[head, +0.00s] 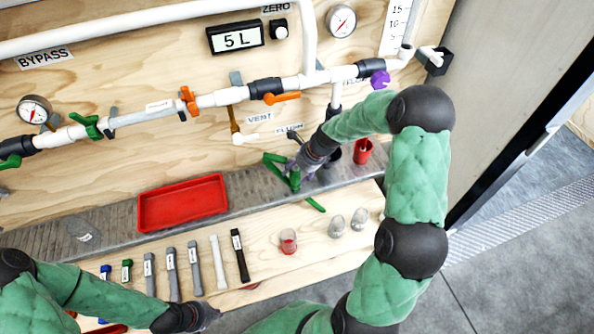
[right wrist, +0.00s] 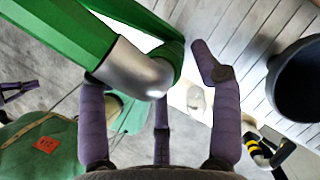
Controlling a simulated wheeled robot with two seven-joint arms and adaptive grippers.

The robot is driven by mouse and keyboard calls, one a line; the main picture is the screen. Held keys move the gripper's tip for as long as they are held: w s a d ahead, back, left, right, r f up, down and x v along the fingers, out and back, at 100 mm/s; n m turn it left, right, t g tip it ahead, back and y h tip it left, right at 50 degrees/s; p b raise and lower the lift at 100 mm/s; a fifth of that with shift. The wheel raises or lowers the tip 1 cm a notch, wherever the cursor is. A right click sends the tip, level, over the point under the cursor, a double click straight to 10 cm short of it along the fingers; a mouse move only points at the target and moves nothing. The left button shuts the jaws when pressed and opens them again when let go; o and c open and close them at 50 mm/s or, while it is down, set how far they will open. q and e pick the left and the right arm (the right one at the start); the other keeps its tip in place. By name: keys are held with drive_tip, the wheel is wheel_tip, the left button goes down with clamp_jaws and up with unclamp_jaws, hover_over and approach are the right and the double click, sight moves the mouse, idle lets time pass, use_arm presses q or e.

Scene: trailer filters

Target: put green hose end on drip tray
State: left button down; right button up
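The red drip tray (head: 183,226) lies empty on the grey ledge, left of centre in the head view. The green hose (head: 274,160) is at my right gripper (head: 306,164), above the ledge to the right of the tray. In the right wrist view the hose (right wrist: 68,35) is large and close, with a silver metal elbow (right wrist: 138,70) between the fingers (right wrist: 155,95). These fingers are spread apart, with a gap between the right fingertip and the hose. My left gripper (head: 203,314) is low over the bench's front edge; its fingers are too unclear to judge.
Several labelled tools (head: 195,268) lie in a row on the wooden bench below the tray. A red-based glass (head: 288,241) and two clear glasses (head: 337,226) stand to their right. A red cup (head: 363,151) is right of my right gripper. White pipes (head: 235,95) with valves run behind.

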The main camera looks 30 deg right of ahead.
drive_tip(key=p+v, duration=0.4)
drive_tip(key=v, duration=0.8)
drive_tip(key=s+a+f+n+g, duration=0.1)
drive_tip(key=s+a+f+n, duration=0.4)
drive_tip(key=a+f+n, duration=0.4)
drive_tip(key=s+a+f+n+g, duration=0.2)
drive_tip(key=s+a+f+n, duration=0.2)
drive_tip(key=a+f+n, duration=0.5)
drive_tip(key=s+a+f+n, duration=0.6)
drive_tip(key=s+a+n, duration=0.1)
drive_tip(key=s+a, duration=0.2)
drive_tip(key=shift+y, duration=0.4)
